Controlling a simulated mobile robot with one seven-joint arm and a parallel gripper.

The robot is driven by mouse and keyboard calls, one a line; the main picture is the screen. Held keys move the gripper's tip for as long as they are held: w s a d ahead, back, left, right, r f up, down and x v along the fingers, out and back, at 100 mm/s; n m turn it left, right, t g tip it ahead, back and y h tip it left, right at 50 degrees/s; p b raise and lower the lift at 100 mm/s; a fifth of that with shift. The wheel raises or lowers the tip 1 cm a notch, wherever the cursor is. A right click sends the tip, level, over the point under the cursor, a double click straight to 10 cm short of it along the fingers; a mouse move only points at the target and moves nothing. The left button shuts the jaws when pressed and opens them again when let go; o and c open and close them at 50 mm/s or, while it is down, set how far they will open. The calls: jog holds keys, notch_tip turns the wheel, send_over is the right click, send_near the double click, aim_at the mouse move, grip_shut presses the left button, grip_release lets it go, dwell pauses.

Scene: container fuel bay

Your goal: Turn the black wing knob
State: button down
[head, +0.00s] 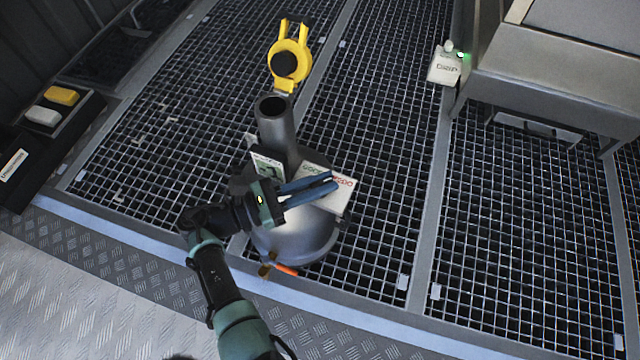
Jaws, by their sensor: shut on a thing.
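My gripper (326,183) has two long blue fingers that reach right over the grey tank (285,240), in front of its white lettered sign (330,187). The fingers are close together and shut on a small dark thing, most likely the black wing knob, which they almost wholly hide. I cannot make out its wings or how far it is turned. The tank's grey filler neck (277,130) stands open just behind the gripper. A yellow cap (289,60) with a black round centre is tilted up beyond the neck.
A second label plate (267,165) stands beside the neck. An orange-tipped fitting (286,269) is low at the tank's front. A black tray (48,120) with yellow and white blocks lies at left. A grey bench (550,80) with a white box (444,65) is at right. Grating around is mostly clear.

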jog(key=shift+g, duration=0.3)
jog(key=c, duration=0.9)
grip_release()
